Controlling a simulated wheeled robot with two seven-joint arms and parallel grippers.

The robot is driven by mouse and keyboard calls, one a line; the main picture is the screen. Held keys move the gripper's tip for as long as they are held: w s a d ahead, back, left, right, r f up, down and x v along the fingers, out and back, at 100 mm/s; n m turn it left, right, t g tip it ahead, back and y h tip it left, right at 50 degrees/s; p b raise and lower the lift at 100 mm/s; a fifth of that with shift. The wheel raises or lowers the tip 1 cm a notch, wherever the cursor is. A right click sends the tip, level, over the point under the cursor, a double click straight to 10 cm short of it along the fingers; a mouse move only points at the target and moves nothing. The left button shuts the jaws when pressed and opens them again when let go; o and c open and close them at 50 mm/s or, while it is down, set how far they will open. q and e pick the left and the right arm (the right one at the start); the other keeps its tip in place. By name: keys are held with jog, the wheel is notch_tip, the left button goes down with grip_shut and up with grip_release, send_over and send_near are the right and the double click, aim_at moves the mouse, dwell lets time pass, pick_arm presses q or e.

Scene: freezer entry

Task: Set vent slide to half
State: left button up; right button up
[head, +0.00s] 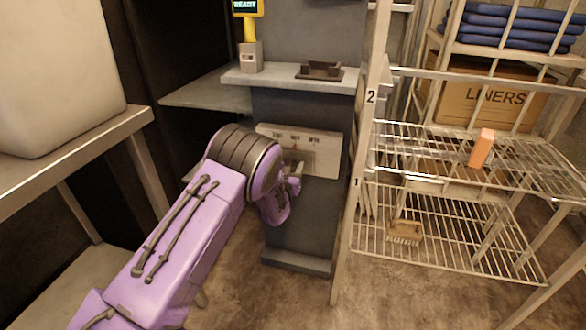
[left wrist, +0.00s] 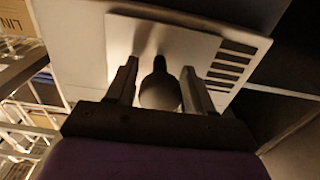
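The vent plate (head: 318,150) is a pale panel on the front of the grey column in the head view, with small markings along its top. My left gripper (head: 292,178) is in front of its lower left part and hides some of it. In the left wrist view the plate (left wrist: 190,50) has a row of dark slots (left wrist: 232,62) at the right. A dark rounded knob (left wrist: 160,90) stands between the two fingers of my left gripper (left wrist: 159,75). The fingers are apart, with narrow gaps beside the knob; no firm contact shows. The slide's exact setting is unclear. My right gripper is not in view.
A grey shelf (head: 285,79) above the plate holds a yellow display reading READY (head: 247,8) and a dark tray (head: 320,71). A wire rack (head: 450,160) stands close on the right, with an orange block (head: 481,148) and a brush (head: 404,232). A metal table (head: 75,150) is at left.

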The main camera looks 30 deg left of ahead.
pick_arm(q)
jog(key=shift+o, duration=0.2)
jog(key=p+v, duration=0.1)
jog(key=v, duration=0.9)
jog(key=shift+s+p, duration=0.3)
jog(key=shift+d, duration=0.1)
jog(key=s+d+f+n+g, duration=0.25)
jog(key=s+f+g, duration=0.45)
jog(key=s+f, duration=0.65)
jog(key=s+d+f+g+h, duration=0.1)
jog(key=s+d+f+g, duration=0.1)
jog(key=s+f, duration=0.35)
jog(key=s+d+f+g, duration=0.2)
jog(key=s+g, duration=0.1)
jog(key=s, duration=0.6)
jog(key=s+d+f+g+h, duration=0.1)
jog(key=s+d+f+g, duration=0.15)
jog(key=s, duration=0.45)
notch_tip(320, 180, up, 19)
jog(key=s+p, duration=0.1)
jog(key=p, duration=1.8)
jog(key=shift+s+f+n+p, duration=0.2)
jog(key=shift+s+n+p, duration=0.05)
jog(key=shift+n+p, duration=0.1)
jog(key=shift+a+t, duration=0.1)
jog(key=shift+t, duration=0.15)
